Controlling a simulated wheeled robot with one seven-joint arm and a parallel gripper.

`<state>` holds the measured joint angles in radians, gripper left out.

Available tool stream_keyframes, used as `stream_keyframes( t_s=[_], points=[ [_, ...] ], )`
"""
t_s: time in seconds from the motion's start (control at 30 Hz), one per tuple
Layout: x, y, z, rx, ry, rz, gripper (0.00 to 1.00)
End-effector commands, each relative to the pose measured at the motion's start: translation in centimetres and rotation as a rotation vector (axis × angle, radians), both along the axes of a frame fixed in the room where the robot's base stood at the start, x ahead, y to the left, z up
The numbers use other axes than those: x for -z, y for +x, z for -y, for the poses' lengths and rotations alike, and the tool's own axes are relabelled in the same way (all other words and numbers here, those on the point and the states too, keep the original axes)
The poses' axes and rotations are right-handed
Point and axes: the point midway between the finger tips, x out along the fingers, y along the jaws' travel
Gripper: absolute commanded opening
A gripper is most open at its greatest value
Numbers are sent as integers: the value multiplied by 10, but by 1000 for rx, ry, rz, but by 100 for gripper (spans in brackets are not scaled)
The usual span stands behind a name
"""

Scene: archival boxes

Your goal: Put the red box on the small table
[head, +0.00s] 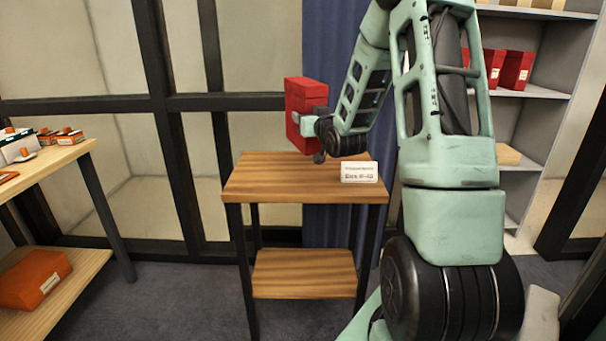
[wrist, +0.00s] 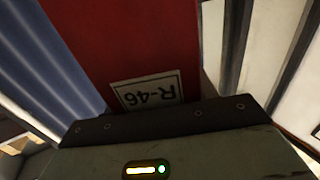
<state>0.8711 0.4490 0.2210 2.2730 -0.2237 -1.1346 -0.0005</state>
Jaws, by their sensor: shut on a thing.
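The red box (head: 304,97) is upright in the head view, held by my gripper (head: 309,124). My gripper is shut on it from the right side. The box is over the back part of the small table (head: 270,180), and its bottom edge looks close to the tabletop; I cannot tell whether it touches. In the wrist view the red box (wrist: 130,40) fills the upper middle, with a white label reading R-46 near the gripper's edge. The fingertips are hidden there.
A white sign card (head: 359,172) stands at the small table's right front. The small table's lower shelf (head: 304,273) is empty. A wooden table with small boxes (head: 60,137) and an orange box (head: 34,278) is at left. Shelves with red boxes (head: 515,70) stand at right.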

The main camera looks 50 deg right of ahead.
Motion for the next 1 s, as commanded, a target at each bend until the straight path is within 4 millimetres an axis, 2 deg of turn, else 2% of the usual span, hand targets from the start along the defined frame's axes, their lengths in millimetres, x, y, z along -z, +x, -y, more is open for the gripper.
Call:
stream_keyframes(
  t_s=[0.23, 0.53, 0.7, 1.0],
  points=[
    [45, -1, 2, 3, 3, -4, 20],
    [69, -1, 2, 3, 0, -1, 20],
    [93, -1, 2, 4, 2, -2, 20],
    [96, -1, 2, 3, -2, 1, 20]
  ],
)
